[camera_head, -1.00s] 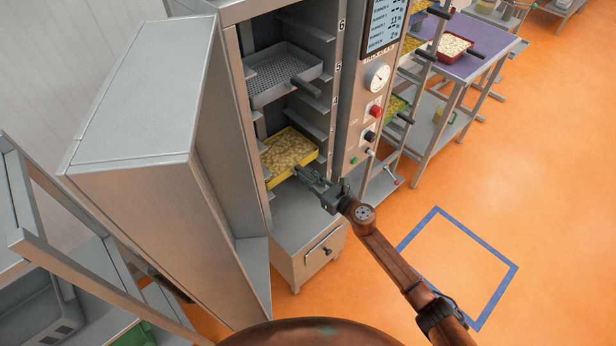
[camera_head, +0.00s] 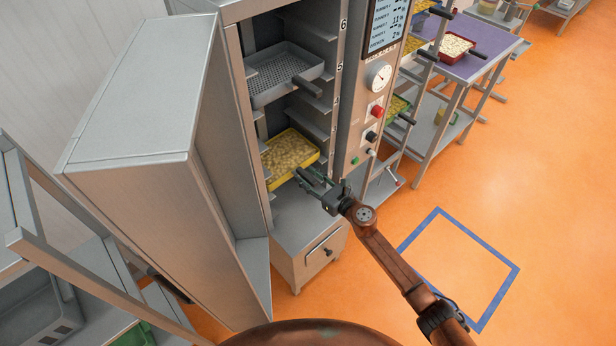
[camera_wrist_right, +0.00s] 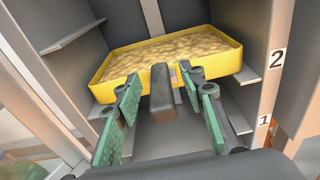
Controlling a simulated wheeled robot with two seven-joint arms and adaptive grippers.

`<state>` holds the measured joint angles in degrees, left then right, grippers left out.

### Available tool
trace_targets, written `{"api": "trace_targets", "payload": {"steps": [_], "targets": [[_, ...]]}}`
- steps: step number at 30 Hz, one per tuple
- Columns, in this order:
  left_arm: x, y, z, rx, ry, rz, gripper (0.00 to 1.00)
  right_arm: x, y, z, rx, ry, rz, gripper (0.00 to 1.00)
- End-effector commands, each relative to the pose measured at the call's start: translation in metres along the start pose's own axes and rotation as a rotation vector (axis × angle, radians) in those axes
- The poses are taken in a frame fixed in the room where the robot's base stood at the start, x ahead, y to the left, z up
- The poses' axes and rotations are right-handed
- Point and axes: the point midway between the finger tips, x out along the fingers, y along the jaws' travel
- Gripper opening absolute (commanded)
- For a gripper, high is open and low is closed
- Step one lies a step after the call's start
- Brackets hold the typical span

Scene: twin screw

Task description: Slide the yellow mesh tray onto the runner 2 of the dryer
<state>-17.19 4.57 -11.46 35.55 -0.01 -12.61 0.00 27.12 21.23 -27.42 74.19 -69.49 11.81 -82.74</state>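The yellow mesh tray (camera_head: 303,165), filled with pale pieces, is inside the open dryer (camera_head: 351,140) below the grey tray. In the right wrist view the yellow tray (camera_wrist_right: 222,62) lies level between the side walls, with its right end by the ledge near label 2 (camera_wrist_right: 277,60). Its dark handle (camera_wrist_right: 161,90) points out toward me. My right gripper (camera_head: 309,177) is at the tray's front; in the wrist view its green-padded fingers (camera_wrist_right: 161,84) stand apart on both sides of the handle, with gaps. Tray contact with the far-side ledges is hidden. My left gripper is not in view.
A grey perforated tray (camera_head: 284,75) sits higher in the dryer, near label 5. The open dryer door (camera_head: 140,120) stands at the left. A rack with trays and a purple-topped table (camera_head: 480,62) stand at the right. The orange floor at the right is clear.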

Motion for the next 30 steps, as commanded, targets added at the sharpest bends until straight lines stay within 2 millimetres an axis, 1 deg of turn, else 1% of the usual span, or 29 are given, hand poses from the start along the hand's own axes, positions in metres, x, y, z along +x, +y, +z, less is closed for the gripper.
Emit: {"api": "trace_targets", "payload": {"steps": [5, 8, 11, 18, 21, 25, 30], "targets": [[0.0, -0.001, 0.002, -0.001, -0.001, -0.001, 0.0, -0.003, 0.0, -0.003, 0.0, 0.005, -0.001, 0.37], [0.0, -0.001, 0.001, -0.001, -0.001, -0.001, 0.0, -0.012, -0.001, -0.003, -0.002, 0.005, -0.001, 0.37], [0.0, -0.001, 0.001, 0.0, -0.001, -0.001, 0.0, -0.029, -0.001, -0.003, -0.003, 0.005, -0.001, 0.37], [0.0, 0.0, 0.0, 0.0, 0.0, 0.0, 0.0, -0.079, -0.001, -0.003, -0.001, 0.004, -0.001, 0.37], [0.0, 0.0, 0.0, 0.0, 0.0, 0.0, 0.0, -0.097, 0.0, -0.002, -0.001, 0.003, 0.0, 0.37], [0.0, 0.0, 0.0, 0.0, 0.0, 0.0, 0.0, -0.112, 0.0, -0.001, 0.001, 0.002, -0.001, 0.37], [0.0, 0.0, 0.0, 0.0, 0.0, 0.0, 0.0, -0.12, 0.0, -0.001, 0.0, 0.001, 0.0, 0.37]]}}
